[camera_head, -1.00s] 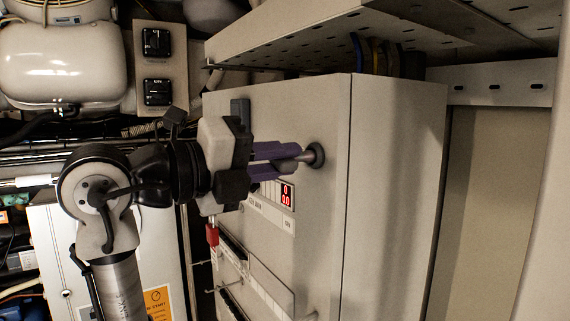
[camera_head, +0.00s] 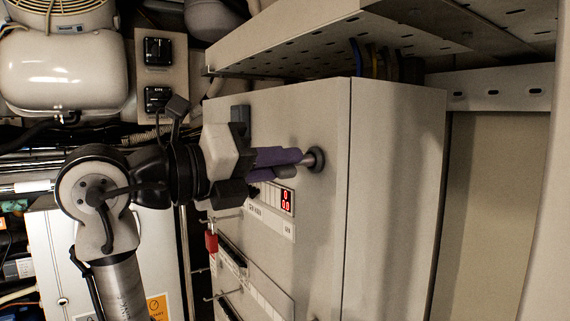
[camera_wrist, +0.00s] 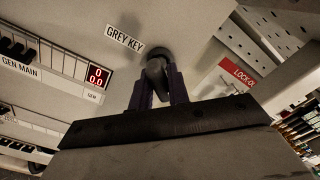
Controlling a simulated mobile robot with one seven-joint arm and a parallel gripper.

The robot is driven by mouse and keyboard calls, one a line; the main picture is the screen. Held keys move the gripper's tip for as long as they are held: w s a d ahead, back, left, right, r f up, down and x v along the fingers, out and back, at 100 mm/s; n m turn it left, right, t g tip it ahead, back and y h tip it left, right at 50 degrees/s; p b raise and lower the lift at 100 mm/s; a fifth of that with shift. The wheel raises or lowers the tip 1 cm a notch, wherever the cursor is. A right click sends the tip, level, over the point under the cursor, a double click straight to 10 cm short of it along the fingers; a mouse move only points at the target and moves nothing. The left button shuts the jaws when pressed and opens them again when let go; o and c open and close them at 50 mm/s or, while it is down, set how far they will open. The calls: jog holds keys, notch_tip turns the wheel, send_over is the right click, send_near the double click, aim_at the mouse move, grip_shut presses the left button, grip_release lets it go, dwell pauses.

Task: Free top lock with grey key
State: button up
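The top lock is a dark round boss (camera_head: 315,159) on the upper part of the beige cabinet door. It also shows in the wrist view (camera_wrist: 160,55), beside a "GREY KEY" label (camera_wrist: 124,38). The grey key (camera_wrist: 157,76) sticks out of the boss, between the two purple fingers. My gripper (camera_head: 298,158) points straight at the lock, and its fingers, also in the wrist view (camera_wrist: 160,88), appear shut on the key. The fingers hide part of the key, and the contact faces are not clearly visible.
A red digital display (camera_head: 286,201) sits on the door just below my gripper. A red padlock (camera_head: 211,241) and several handles are lower down. A perforated metal shelf (camera_head: 400,45) overhangs the cabinet (camera_head: 395,190). A "LOCK O..." sign (camera_wrist: 240,72) shows at right in the wrist view.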

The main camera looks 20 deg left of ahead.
jog(key=shift+m, duration=1)
jog(key=shift+m+b, duration=0.45)
jog(key=shift+m, duration=0.95)
jog(key=shift+m+b, duration=0.3)
jog(key=shift+m, duration=1.1)
jog(key=shift+o, duration=0.3)
jog(key=o, duration=0.9)
